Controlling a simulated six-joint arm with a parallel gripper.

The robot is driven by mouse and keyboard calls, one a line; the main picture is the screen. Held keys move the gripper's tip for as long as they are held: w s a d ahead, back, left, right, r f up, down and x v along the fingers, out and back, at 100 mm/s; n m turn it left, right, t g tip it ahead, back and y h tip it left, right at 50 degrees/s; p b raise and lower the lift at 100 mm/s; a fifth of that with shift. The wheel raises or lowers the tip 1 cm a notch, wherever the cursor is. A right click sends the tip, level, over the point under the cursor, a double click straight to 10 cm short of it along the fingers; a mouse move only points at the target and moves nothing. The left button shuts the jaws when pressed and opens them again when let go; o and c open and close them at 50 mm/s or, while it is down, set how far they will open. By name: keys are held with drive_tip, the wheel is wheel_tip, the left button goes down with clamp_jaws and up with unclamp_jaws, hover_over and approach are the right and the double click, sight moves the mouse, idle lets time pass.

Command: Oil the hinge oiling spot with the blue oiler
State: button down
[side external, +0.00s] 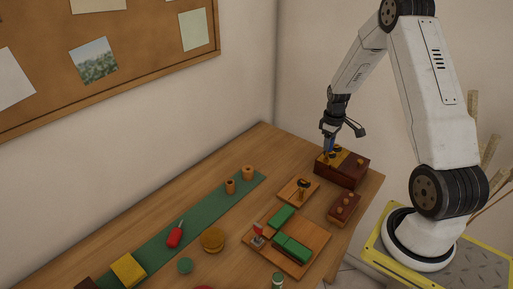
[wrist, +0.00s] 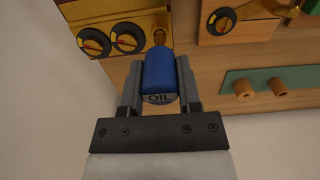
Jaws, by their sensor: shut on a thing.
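My gripper (wrist: 159,88) is shut on the blue oiler (wrist: 160,72), which is marked OIL. The oiler's brass nozzle (wrist: 159,38) points away from the wrist, toward the brass-plated top of a red-brown wooden box (side external: 338,174). In the side view my gripper (side external: 331,143) is over the left part of this box, and the oiler shows as a small blue patch. Two dark round fittings with yellow marks (wrist: 94,42) (wrist: 128,38) lie left of the nozzle in the wrist view. I cannot tell which is the hinge oiling spot, or whether the nozzle touches anything.
A wooden board (side external: 298,191) with a dark round fitting and brass handle is nearby. A small block with pegs (side external: 344,208) stands at the table's right edge. A green strip (side external: 210,209) carries two wooden spools (side external: 248,172) and a red-handled tool (side external: 174,237). Green blocks (side external: 292,248) lie in front.

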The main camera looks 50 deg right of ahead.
drive_tip(key=shift+r, duration=0.3)
drive_tip(key=shift+r, duration=0.3)
drive_tip(key=shift+f, duration=0.9)
idle(1.9)
drive_tip(key=shift+r, duration=0.6)
drive_tip(key=shift+r, duration=0.3)
drive_tip(key=shift+r, duration=0.4)
idle(0.7)
drive_tip(key=shift+r, duration=0.35)
drive_tip(key=shift+r, duration=0.35)
